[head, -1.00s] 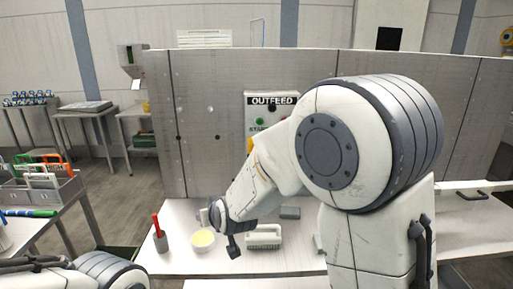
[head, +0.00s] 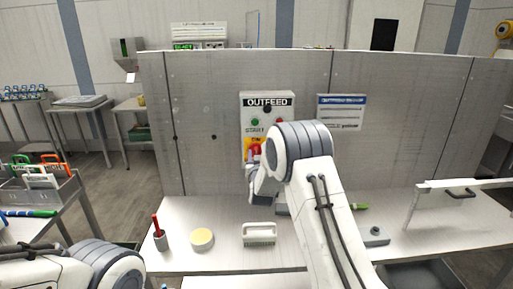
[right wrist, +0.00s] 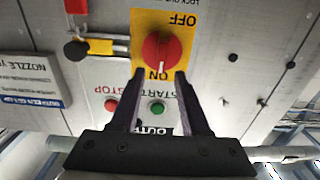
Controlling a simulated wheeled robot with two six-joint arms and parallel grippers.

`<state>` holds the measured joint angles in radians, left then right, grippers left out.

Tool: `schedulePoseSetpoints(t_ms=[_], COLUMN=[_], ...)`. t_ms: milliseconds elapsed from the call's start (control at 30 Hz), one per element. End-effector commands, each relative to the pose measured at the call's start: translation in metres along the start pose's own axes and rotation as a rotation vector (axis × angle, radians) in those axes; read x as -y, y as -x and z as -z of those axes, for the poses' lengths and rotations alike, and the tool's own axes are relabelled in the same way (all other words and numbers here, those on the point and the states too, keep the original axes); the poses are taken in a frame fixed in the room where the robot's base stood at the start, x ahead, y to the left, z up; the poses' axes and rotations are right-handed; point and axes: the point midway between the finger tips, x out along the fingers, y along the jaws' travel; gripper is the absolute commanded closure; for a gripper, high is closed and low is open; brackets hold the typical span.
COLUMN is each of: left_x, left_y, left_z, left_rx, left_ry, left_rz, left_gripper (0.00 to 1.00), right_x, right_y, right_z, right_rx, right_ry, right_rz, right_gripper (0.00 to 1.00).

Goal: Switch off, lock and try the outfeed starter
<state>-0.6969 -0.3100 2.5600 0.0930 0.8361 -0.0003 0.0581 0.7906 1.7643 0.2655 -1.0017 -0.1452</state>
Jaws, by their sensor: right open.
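The outfeed starter (head: 283,102) is a grey box on the upright panel, with a green start button (head: 255,122) and a red stop button (head: 280,121). Its red rotary knob (right wrist: 160,50) sits on a yellow OFF/ON plate (right wrist: 184,22), upside down in the right wrist view. The knob's white mark points to ON. My right gripper (right wrist: 159,76) is open, its fingertips on either side of the knob's near end; contact cannot be told. In the head view my right wrist partly hides the box's lower part. My left arm shows at lower left, its gripper out of view.
A grey crate (head: 70,189) of coloured padlocks (head: 52,162) stands on the left table. A black-knobbed part (right wrist: 77,50) projects beside the knob.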

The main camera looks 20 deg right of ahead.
Motion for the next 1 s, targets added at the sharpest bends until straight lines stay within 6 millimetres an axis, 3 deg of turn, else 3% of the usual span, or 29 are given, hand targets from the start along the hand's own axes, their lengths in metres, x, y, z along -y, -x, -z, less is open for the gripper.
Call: schedulePoseSetpoints(t_ms=[200,567,600,700,733,1000], left_x=[-0.001,-0.001,-0.001,-0.001,-0.001,-0.001], left_y=[0.01,0.011,0.011,0.011,0.011,0.009], left_z=[0.001,0.001,0.001,0.001,0.001,0.001], left_rx=[0.0,0.0,0.0,0.0,0.0,0.0], left_ry=[0.001,0.001,0.001,0.001,0.001,0.001], left_rz=[0.0,0.0,0.0,0.0,0.0,0.0], left_gripper=[0.5,0.5,0.5,0.5,0.5,0.5], right_x=[0.0,0.0,0.0,0.0,0.0,0.0], right_y=[-0.023,-0.029,-0.029,-0.029,-0.029,-0.029], right_z=[0.0,-0.001,-0.001,-0.001,-0.001,-0.001], right_rx=[0.002,0.001,0.001,0.001,0.001,0.001], right_ry=[0.0,0.001,0.001,0.001,0.001,0.009], right_rz=[0.0,0.001,0.001,0.001,0.001,0.001], right_gripper=[0.54,0.54,0.58,0.96,1.0,1.0])
